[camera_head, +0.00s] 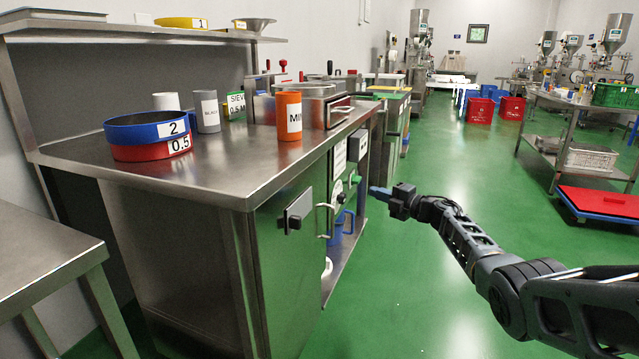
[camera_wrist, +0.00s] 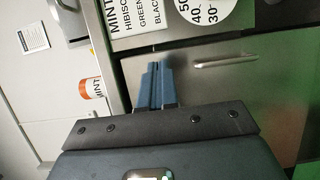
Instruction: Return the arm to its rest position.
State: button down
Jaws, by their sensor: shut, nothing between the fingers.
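My arm reaches in from the lower right in the head view, and my gripper (camera_head: 380,192) points left toward the front of the steel cabinet (camera_head: 285,275). In the wrist view my gripper (camera_wrist: 157,66) shows its two blue fingers pressed together, with nothing between them. Behind the fingers are a steel cabinet front with a bar handle (camera_wrist: 226,63) and a label sheet (camera_wrist: 150,14) with MINT, HIBISC, GREEN and BLACK on it. I cannot tell whether the fingertips touch the cabinet; in the head view they appear close to its front.
On the counter are a blue sieve ring (camera_head: 147,127) marked 2 on a red ring (camera_head: 150,151) marked 0.5, an orange MINT can (camera_head: 289,116) and a grey can (camera_head: 208,112). A steel rack (camera_head: 540,143) stands at right. Green floor (camera_head: 440,165) is clear between.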

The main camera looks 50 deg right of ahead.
jog(key=a+f+m+t, duration=0.1)
jog(key=a+f+m, duration=0.3)
jog(key=a, duration=1)
jog(key=a+f+m+t, duration=0.1)
jog(key=a+f, duration=0.6)
jog(key=a, duration=0.7)
jog(key=s+a+f+m+h, duration=0.3)
jog(key=s+a+m, duration=0.5)
jog(key=s+a, duration=1.15)
jog(key=s+a+r+m+g+y, duration=0.1)
jog(key=s+a+r+g, duration=0.2)
jog(key=s, duration=0.5)
jog(key=s+a+r+m+y, duration=0.1)
jog(key=s+a+r+m, duration=0.1)
jog(key=s+r, duration=0.5)
jog(key=s+a+r+m+g+y, duration=0.1)
jog(key=s+a+r+g, duration=0.15)
jog(key=s, duration=0.75)
notch_tip(320, 180, up, 22)
jog(key=s+p, duration=0.1)
jog(key=p, duration=2)
jog(key=shift+f+m, duration=0.25)
jog(key=shift+m, duration=0.05)
